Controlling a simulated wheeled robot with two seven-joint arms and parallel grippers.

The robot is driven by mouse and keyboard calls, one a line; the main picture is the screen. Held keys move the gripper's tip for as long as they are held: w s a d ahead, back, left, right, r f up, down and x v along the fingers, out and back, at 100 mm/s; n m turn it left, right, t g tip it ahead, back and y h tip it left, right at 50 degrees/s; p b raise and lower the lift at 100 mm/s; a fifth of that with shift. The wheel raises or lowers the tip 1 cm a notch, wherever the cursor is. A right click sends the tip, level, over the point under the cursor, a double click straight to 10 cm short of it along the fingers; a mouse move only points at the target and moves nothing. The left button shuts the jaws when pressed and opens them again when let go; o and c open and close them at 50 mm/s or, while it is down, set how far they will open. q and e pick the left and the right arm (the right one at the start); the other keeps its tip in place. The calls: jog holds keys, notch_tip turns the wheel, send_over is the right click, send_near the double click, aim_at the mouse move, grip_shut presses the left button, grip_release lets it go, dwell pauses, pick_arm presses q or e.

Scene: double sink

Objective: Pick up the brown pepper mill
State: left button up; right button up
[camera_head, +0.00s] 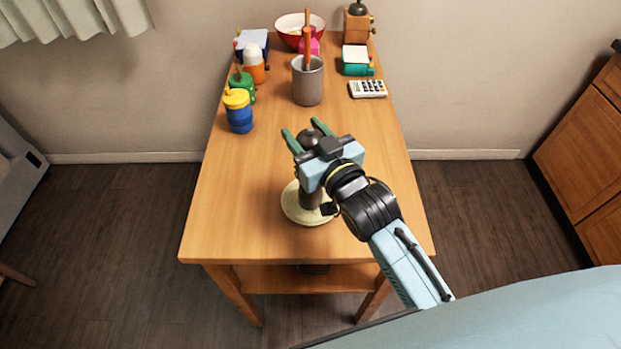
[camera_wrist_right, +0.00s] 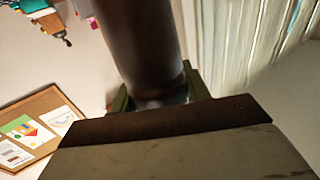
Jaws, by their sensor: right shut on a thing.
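The brown pepper mill stands upright between the fingers of my right gripper (camera_head: 303,128). In the head view its dark knob (camera_head: 308,139) shows between the green fingers, and part of its body (camera_head: 311,196) shows below the gripper. The right gripper is shut on the mill. In the right wrist view the mill's dark brown body (camera_wrist_right: 140,45) rises between the two fingers (camera_wrist_right: 160,97). A pale round plate (camera_head: 294,208) is under the mill; I cannot tell whether the mill touches it. My left gripper is not in view.
On the wooden table (camera_head: 230,215), a grey canister (camera_head: 308,85), a blue jar with yellow lid (camera_head: 239,112), a green pot (camera_head: 242,88), a calculator (camera_head: 368,89), a red bowl (camera_head: 292,40) and a wooden grinder (camera_head: 357,25) stand toward the back. The front left is clear.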

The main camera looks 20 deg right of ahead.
grip_shut()
notch_tip(320, 180, up, 10)
jog(key=shift+f+p, duration=0.15)
jog(key=shift+p, duration=0.65)
jog(key=shift+f+b, duration=1.65)
jog(key=shift+f, duration=1.05)
jog(key=shift+r, duration=0.1)
